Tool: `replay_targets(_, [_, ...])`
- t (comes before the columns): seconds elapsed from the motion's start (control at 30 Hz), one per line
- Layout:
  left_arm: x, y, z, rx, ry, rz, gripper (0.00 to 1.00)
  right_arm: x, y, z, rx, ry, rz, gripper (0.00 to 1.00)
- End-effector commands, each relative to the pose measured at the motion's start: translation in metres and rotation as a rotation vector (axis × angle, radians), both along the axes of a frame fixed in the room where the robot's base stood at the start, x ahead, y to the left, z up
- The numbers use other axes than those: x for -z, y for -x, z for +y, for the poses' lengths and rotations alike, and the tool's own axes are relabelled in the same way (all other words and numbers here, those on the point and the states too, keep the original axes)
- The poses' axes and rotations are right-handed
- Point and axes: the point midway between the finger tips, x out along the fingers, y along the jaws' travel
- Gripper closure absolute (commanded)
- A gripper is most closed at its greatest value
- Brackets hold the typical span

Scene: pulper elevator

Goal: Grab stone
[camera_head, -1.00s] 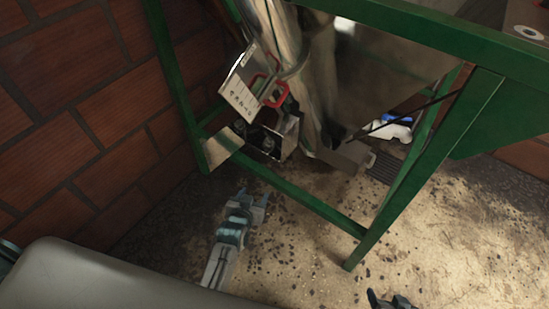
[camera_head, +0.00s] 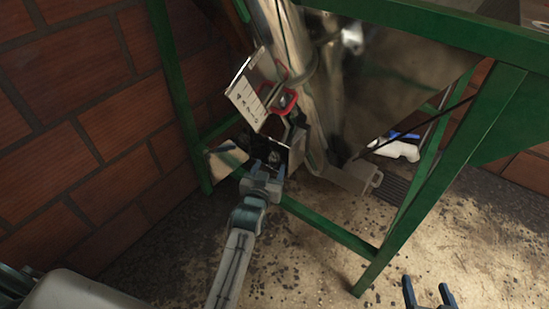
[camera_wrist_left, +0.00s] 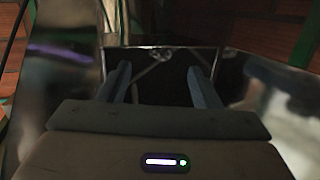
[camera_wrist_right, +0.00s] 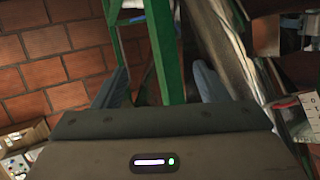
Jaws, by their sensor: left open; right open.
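I cannot make out a stone for certain in any view. A small open metal box (camera_head: 296,150) with a dark interior sits at the foot of the machine in the head view. My left gripper (camera_head: 267,168) is open at the near side of this box and hides part of it. In the left wrist view my open left gripper (camera_wrist_left: 160,76) faces the dark opening of the box (camera_wrist_left: 232,72), and nothing shows clearly between the fingers. My right gripper (camera_head: 429,286) is open and empty over the floor at the lower right; its fingers also show in the right wrist view (camera_wrist_right: 160,82).
A green frame (camera_head: 330,228) surrounds the shiny machine (camera_head: 400,85), with a low bar across the front. A tilted label plate (camera_head: 252,88) and a red clamp (camera_head: 288,100) hang above the box. A brick wall (camera_head: 95,110) stands left. The floor (camera_head: 320,265) in front is open.

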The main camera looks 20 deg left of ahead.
Motion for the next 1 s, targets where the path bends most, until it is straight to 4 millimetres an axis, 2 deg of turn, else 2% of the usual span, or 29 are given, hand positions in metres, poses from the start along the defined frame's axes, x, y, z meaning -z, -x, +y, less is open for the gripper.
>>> replay_targets(0.33, [0.009, -0.039, 0.003, 0.001, -0.001, -0.001, 0.43, -0.051, -0.027, -0.006, 0.021, 0.019, -0.29, 0.33])
replay_targets(0.47, [0.009, -0.045, 0.004, 0.001, -0.001, 0.0, 0.43, -0.059, -0.029, -0.006, 0.023, 0.022, -0.333, 0.33])
replay_targets(0.67, [0.009, -0.045, 0.004, 0.001, -0.001, 0.0, 0.43, -0.06, -0.029, -0.006, 0.024, 0.022, -0.336, 0.33])
replay_targets(0.77, [0.009, -0.045, 0.004, 0.001, -0.001, 0.0, 0.58, -0.06, -0.029, -0.006, 0.024, 0.022, -0.336, 0.33])
replay_targets(0.93, [0.009, -0.045, 0.004, 0.001, -0.001, 0.0, 0.91, -0.06, -0.029, -0.006, 0.024, 0.021, -0.335, 0.33])
replay_targets(1.0, [0.009, -0.045, 0.004, 0.001, -0.001, 0.0, 0.91, -0.06, -0.029, -0.006, 0.024, 0.021, -0.335, 0.33])
